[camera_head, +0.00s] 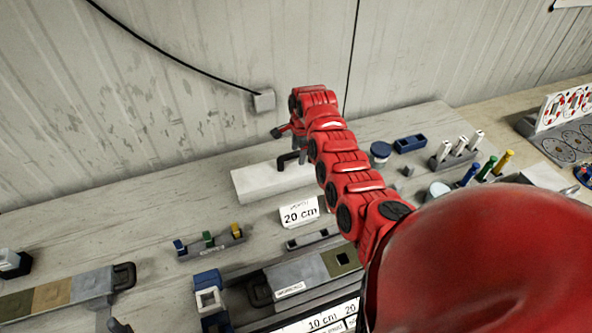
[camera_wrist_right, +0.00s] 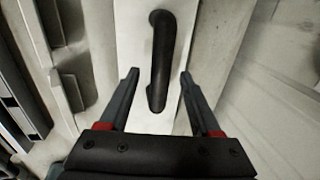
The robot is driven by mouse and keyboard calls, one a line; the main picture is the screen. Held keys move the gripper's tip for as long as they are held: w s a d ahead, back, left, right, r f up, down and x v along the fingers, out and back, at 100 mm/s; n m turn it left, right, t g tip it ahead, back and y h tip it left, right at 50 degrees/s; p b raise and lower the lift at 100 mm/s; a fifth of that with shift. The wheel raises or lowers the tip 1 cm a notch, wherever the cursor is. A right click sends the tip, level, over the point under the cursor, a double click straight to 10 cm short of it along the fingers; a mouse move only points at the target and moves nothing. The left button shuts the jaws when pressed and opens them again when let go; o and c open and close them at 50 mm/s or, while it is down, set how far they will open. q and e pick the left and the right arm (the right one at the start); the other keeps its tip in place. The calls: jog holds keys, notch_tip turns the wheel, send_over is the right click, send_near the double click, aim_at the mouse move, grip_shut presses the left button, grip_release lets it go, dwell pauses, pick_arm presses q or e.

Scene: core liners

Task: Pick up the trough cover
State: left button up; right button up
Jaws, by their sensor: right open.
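The trough cover (camera_head: 262,180) is a long pale block with a black bar handle (camera_head: 288,160) on top. It lies on the bench near the back wall, and my right arm hides its right end. In the right wrist view the cover (camera_wrist_right: 135,95) runs up the picture with its black handle (camera_wrist_right: 161,55) along the middle. My right gripper (camera_wrist_right: 159,77) is open, with one finger on each side of the handle's near end. The fingers look apart from the handle, and their exact height above it cannot be told. My left gripper is not in view.
A "20 cm" sign (camera_head: 300,212) stands in front of the cover. A small rack with coloured pegs (camera_head: 210,245) is at left. A blue box (camera_head: 410,144) and racks of white tubes (camera_head: 455,155) stand at right. The wall (camera_head: 200,120) is close behind.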

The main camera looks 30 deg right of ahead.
grip_shut()
dwell(0.3)
dwell(1.1)
